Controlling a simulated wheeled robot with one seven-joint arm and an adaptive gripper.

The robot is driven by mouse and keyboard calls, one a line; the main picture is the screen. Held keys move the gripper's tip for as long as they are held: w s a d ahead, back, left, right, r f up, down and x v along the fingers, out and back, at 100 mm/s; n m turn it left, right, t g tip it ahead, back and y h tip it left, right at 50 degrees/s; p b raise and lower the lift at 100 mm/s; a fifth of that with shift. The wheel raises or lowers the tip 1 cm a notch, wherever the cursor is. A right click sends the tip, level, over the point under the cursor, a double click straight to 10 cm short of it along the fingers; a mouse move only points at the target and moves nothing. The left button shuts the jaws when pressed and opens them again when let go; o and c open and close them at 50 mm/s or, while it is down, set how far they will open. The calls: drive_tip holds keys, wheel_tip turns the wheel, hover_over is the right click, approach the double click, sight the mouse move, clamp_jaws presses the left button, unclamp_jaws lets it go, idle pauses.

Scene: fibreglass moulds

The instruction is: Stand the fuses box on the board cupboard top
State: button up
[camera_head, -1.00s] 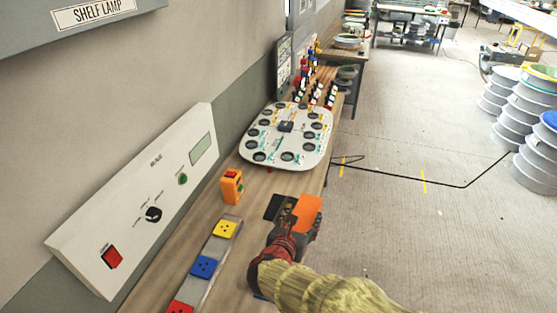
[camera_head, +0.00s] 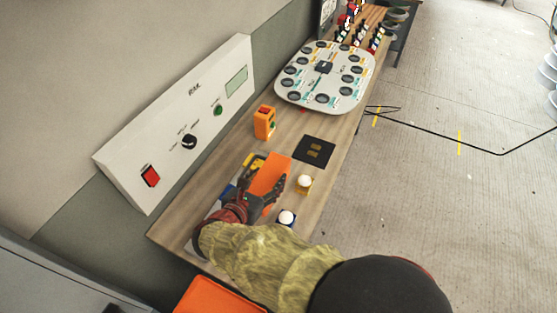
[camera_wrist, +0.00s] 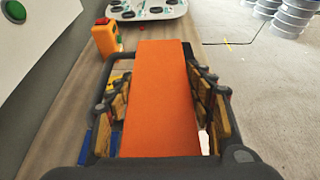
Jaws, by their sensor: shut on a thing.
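My gripper (camera_head: 262,187) is shut on a plain orange box (camera_head: 268,173), taken to be the fuses box; no lettering shows on it. In the wrist view the box (camera_wrist: 160,97) stands between the two finger pads of my gripper (camera_wrist: 165,110). In the head view it is over the near part of the bench, covering part of the coloured socket strip. A grey cabinet surface (camera_head: 45,270) shows at the lower left; I cannot tell whether it is the board cupboard.
The wooden bench (camera_head: 290,135) carries a small orange switch box (camera_head: 264,122), a black pad (camera_head: 314,151), two white-knobbed buttons and an oval board (camera_head: 340,100). A sloped control panel (camera_head: 120,160) lines the wall. An orange bin (camera_head: 210,297) is at the bottom.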

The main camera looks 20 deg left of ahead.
drive_tip(key=w, duration=0.1)
drive_tip(key=w+f, duration=0.2)
drive_tip(key=w, duration=0.1)
drive_tip(key=shift+a, duration=0.4)
drive_tip(key=w+f, duration=0.2)
drive_tip(key=w+a+f+b, duration=0.1)
drive_tip(key=w+f, duration=0.1)
drive_tip(key=f, duration=0.1)
drive_tip(key=shift+w+a+f, duration=0.1)
drive_tip(key=shift+a, duration=0.05)
drive_tip(key=shift+w+f, duration=0.15)
drive_tip(key=shift+f, duration=1.5)
drive_tip(key=shift+f+b, duration=0.2)
drive_tip(key=shift+b, duration=0.25)
drive_tip(key=o, duration=1.4)
drive_tip(key=shift+o, duration=0.2)
drive_tip(key=shift+r, duration=0.1)
drive_tip(key=shift+r+p, duration=0.15)
drive_tip(key=shift+p, duration=0.2)
drive_tip(key=v, duration=1.2)
drive_tip(key=shift+p, duration=0.35)
